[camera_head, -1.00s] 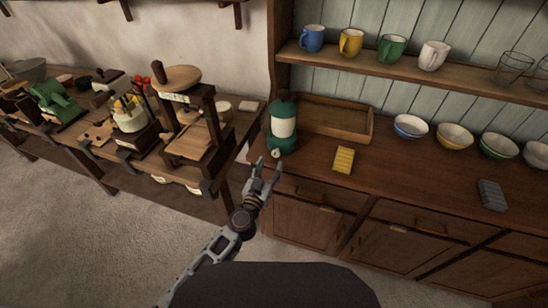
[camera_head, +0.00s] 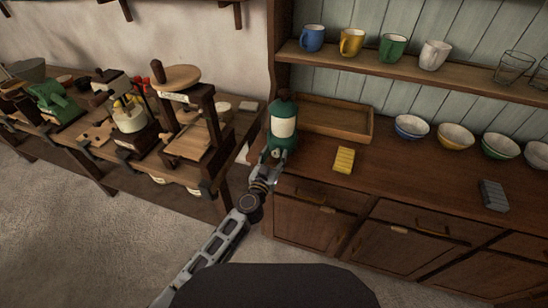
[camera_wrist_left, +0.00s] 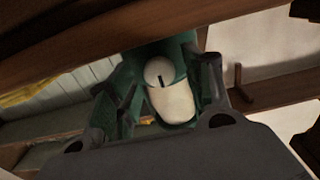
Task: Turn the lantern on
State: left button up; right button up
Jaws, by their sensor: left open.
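The green lantern (camera_head: 283,122) with a pale cream glass stands upright at the left end of the wooden counter. My left gripper (camera_head: 272,158) is open at the lantern's lower front, where its fingers partly hide the base. In the left wrist view the lantern's green body (camera_wrist_left: 178,62) is between the fingers of my left gripper (camera_wrist_left: 165,108). A round pale knob (camera_wrist_left: 159,72) with a dark slot faces the camera there. I cannot tell whether the fingers touch the knob. My right gripper is not in view.
A yellow sponge (camera_head: 344,159) lies on the counter right of the lantern, and a wooden tray (camera_head: 345,133) sits behind. Several bowls (camera_head: 455,137) and a grey block (camera_head: 493,195) are further right. A workbench (camera_head: 150,165) stands left, across a gap.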

pick_arm(q)
jog(key=c, duration=1)
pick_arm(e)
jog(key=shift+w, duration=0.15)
